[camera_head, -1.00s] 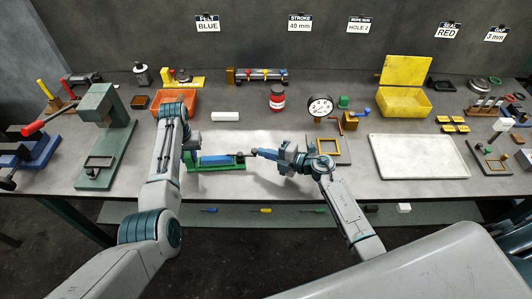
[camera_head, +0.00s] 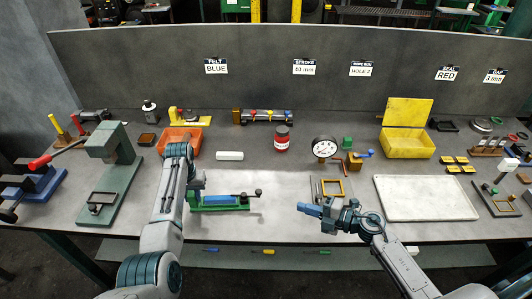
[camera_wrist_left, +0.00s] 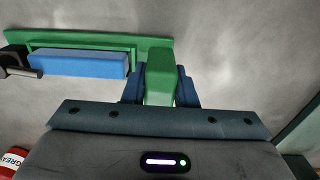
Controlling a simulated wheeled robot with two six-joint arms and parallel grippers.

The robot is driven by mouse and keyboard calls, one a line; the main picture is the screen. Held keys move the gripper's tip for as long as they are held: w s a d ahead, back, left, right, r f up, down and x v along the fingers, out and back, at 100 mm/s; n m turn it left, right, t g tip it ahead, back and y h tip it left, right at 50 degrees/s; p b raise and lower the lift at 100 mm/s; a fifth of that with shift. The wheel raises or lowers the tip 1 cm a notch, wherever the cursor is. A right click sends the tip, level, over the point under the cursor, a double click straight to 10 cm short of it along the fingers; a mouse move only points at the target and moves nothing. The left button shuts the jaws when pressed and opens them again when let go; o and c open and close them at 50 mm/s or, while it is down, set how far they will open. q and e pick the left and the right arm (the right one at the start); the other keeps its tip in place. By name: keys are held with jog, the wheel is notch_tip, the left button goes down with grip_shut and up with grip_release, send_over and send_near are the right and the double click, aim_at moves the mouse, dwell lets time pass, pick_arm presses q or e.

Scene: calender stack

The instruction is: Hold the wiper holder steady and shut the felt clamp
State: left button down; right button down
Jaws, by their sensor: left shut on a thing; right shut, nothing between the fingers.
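The wiper holder (camera_head: 221,207) is a long green bar with a blue felt strip (camera_head: 223,199) lying along it, near the front of the bench. My left gripper (camera_wrist_left: 160,88) is shut on the green end block of the holder (camera_wrist_left: 158,78), with a blue finger on either side; in the head view my arm mostly hides it. The dark felt clamp (camera_head: 244,199) is at the holder's right end, with a black knob (camera_head: 258,192) sticking out to the right. I cannot tell whether the clamp is fully shut. My right gripper (camera_head: 305,210) is shut and empty, well right of the knob.
A dial gauge (camera_head: 324,147) and a yellow-framed fixture (camera_head: 331,188) stand behind my right gripper. A white board (camera_head: 425,198) lies to the right. A green press (camera_head: 112,170) stands left, an orange bin (camera_head: 181,137) behind. Bench between knob and right gripper is clear.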

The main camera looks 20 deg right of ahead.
pick_arm(q)
jog(key=c, duration=1.1)
grip_release()
